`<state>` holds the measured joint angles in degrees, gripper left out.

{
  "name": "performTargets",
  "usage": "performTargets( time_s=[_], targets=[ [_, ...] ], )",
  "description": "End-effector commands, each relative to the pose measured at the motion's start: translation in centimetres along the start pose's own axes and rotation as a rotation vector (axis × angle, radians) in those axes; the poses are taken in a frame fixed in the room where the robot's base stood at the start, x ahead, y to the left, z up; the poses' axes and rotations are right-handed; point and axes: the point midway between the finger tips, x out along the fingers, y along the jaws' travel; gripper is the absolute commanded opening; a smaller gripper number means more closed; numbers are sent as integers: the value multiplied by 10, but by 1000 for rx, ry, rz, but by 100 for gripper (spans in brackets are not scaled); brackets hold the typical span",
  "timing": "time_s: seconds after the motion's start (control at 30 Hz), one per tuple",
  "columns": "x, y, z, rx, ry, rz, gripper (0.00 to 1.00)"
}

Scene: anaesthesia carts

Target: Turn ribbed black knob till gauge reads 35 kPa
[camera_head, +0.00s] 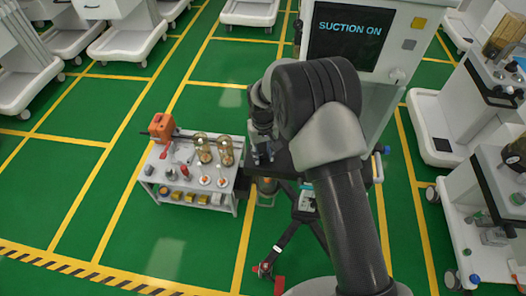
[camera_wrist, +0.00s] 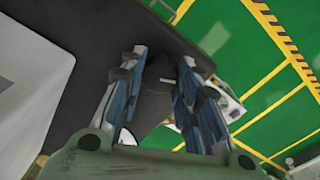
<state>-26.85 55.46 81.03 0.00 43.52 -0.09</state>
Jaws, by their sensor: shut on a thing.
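My gripper (camera_head: 263,158) is low in front of the suction cart, above a dark shelf. In the wrist view its two blue-grey fingers (camera_wrist: 162,92) stand either side of a dark rounded shape, the ribbed black knob (camera_wrist: 153,88), and are shut on it. The knob's ribs are too dark to make out. A thin pale grey piece lies by the right finger. In the head view my gripper and arm hide the knob. No gauge face can be read in either view.
The suction cart (camera_head: 409,63) has a screen (camera_head: 346,32) reading "SUCTION ON". A white side table (camera_head: 224,198) at the left carries an orange case (camera_head: 162,127), gauges, jars and small parts. Other carts stand at the right and back. Green floor is open at the left.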

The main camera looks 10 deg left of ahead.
Motion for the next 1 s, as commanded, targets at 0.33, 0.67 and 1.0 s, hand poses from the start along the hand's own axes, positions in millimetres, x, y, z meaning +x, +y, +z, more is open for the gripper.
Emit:
performTargets(
  time_s=[0.33,0.67,1.0],
  targets=[
    [0,0,0,288,0,0,6],
    [0,0,0,449,1,0,6],
    [0,0,0,492,1,0,6]
  ],
)
